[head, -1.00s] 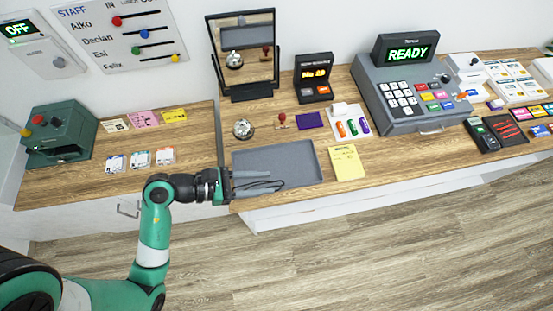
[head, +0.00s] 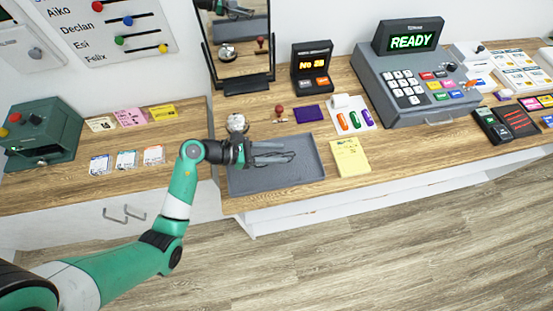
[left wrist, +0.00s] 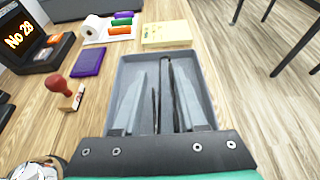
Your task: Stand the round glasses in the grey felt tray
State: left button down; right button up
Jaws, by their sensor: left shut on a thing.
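The grey tray (head: 245,183) lies on the wooden counter near its front edge; it also shows in the left wrist view (left wrist: 205,80). My left gripper (head: 274,153) is over the tray's middle, coming in from the left. It is shut on thin dark-framed glasses (head: 287,157). In the left wrist view the glasses (left wrist: 167,85) show as narrow dark parts between the two grey fingers. The fingers hide part of them, so their lens shape is unclear. I cannot tell whether the glasses touch the tray floor. No other glasses show in the tray. My right gripper is out of view.
Behind the tray are a silver bell (head: 236,123), a red-handled stamp (head: 280,113) and a purple pad (head: 308,114). A mirror (head: 238,50) stands further back. A yellow notepad (head: 350,157) lies close to the tray's right. A cash register (head: 425,80) stands at right.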

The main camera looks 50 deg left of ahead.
pick_arm(q)
jog(key=shift+w+a+f, duration=0.1)
jog(key=shift+w+f, duration=0.1)
jog(key=shift+f, duration=0.05)
jog(key=shift+w+f+b, duration=0.15)
jog(key=shift+f+b, duration=0.6)
jog(key=shift+f, duration=1)
jog(key=shift+a, duration=0.1)
jog(key=shift+f, duration=0.15)
jog(key=shift+c, duration=2.3)
grip_release()
